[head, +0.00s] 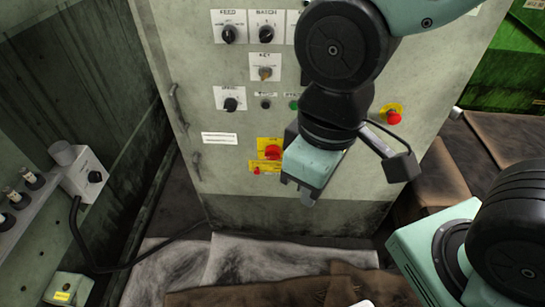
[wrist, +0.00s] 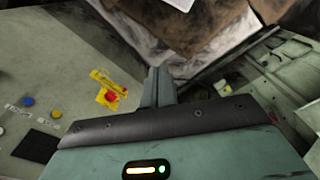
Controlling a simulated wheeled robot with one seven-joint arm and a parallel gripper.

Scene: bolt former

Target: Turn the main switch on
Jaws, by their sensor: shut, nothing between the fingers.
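The main switch (head: 272,152) appears to be the red knob on a yellow plate, low on the front of the grey-green cabinet (head: 345,205). A yellow strip with a small red part sits just below it. The switch also shows in the wrist view (wrist: 112,97), left of the fingers. My gripper (head: 302,192) is shut and empty, in front of the cabinet, a little right of and below the switch in the head view. Its fingers (wrist: 158,86) are together in the wrist view and look apart from the switch. The knob's exact angle is too small to tell.
A red button on a round yellow plate (head: 392,115) is at the right of the cabinet. Several black rotary knobs, including one (head: 231,104), are higher up. Cabinet handles (head: 179,108) are on the left. A grey box with a cable (head: 85,174) stands left.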

